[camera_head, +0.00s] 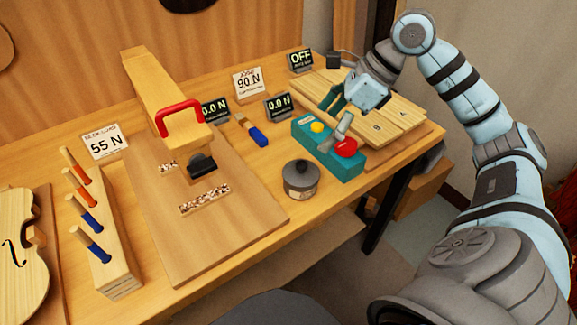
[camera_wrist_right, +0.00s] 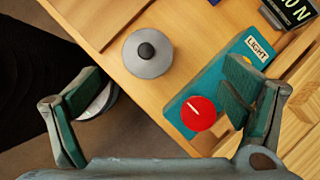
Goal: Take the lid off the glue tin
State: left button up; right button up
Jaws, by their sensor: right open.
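The glue tin (camera_head: 300,187) is a small round grey tin standing upright near the front edge of the bench. Its dark grey lid (camera_head: 301,172) with a round knob on top sits on it. The right wrist view shows the lid (camera_wrist_right: 143,62) from above, with its black knob. My right gripper (camera_head: 337,104) is open and empty, above and behind the teal switch box, to the right of and farther back than the tin. In the right wrist view its fingers (camera_wrist_right: 163,103) are wide apart, with the tin beyond them. My left gripper is not in view.
The teal box (camera_head: 301,138) with yellow and red buttons stands just behind and right of the tin. Wooden boards (camera_head: 395,112) lie at the back right. A wooden base board (camera_head: 245,215) is left of the tin. A blue-handled tool (camera_head: 256,136) lies behind it.

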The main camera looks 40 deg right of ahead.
send_over(303, 163)
jog(key=s+d, duration=0.2)
jog(key=s, duration=0.1)
jog(key=f, duration=0.4)
jog(key=shift+w+d+f, duration=0.1)
jog(key=shift+w+f, duration=0.1)
jog(key=shift+w, duration=0.05)
jog(key=x, duration=0.6)
jog(key=shift+w+f+b, duration=0.1)
jog(key=shift+w+b, duration=0.25)
jog(key=shift+b, duration=0.05)
jog(key=shift+a+f, duration=0.1)
jog(key=shift+a, duration=0.15)
jog(key=shift+s, duration=0.15)
jog(key=shift+c, duration=0.2)
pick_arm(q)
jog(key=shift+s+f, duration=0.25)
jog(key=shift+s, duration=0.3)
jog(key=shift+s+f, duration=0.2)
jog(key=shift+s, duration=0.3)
pick_arm(e)
jog(key=c, duration=1)
